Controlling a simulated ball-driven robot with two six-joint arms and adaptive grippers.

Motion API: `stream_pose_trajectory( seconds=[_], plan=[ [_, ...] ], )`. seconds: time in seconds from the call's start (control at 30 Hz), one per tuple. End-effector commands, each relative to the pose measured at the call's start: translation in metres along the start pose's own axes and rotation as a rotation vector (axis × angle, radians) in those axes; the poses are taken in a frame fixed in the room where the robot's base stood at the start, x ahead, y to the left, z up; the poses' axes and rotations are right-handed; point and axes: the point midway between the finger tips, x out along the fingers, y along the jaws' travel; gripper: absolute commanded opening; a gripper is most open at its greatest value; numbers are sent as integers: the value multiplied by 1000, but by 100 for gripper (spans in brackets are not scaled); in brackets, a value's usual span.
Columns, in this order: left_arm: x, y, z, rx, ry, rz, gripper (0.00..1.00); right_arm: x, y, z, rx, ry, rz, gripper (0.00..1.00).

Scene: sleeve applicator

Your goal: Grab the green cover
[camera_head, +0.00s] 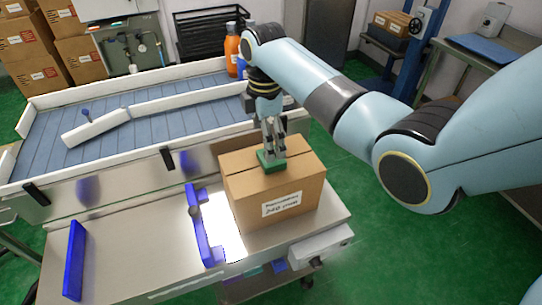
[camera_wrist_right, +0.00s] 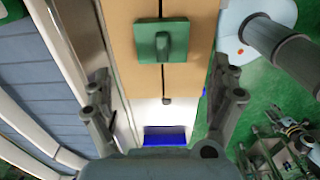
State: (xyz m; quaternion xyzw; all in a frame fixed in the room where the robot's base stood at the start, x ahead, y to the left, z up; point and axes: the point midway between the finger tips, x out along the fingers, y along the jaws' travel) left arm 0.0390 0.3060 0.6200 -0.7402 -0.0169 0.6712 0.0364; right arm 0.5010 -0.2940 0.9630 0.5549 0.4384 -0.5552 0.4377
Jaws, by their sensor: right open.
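The green cover (camera_head: 271,161) is a small flat square piece with a raised grip on top. It lies on the top of a closed cardboard box (camera_head: 285,188). In the right wrist view the green cover (camera_wrist_right: 161,42) sits across the seam of the box top, ahead of the fingers. My right gripper (camera_head: 272,148) points down just above the cover in the head view. Its fingers are spread wide in the right wrist view (camera_wrist_right: 168,98), with nothing between them. Whether the fingertips touch the cover is unclear. My left gripper is not in view.
The box stands on a metal bench (camera_head: 140,240), beside a bright lit patch and a blue bracket (camera_head: 203,228). Another blue bracket (camera_head: 74,260) is at left. Behind is a blue-grey conveyor (camera_head: 100,130) with white rails. An orange bottle (camera_head: 231,55) stands behind the right arm.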

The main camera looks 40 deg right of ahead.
Motion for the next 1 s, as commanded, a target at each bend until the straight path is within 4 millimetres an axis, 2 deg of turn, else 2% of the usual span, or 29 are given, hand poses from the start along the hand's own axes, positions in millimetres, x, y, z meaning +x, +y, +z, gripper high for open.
stream_pose_trajectory(
  seconds=[0.33,0.63,1.0],
  plan=[
    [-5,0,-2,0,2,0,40,47,-3,5,1,-1,-2,92],
    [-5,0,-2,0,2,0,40,52,-3,5,1,0,1,92],
    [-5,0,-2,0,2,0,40,52,-3,5,1,0,1,44]
  ],
)
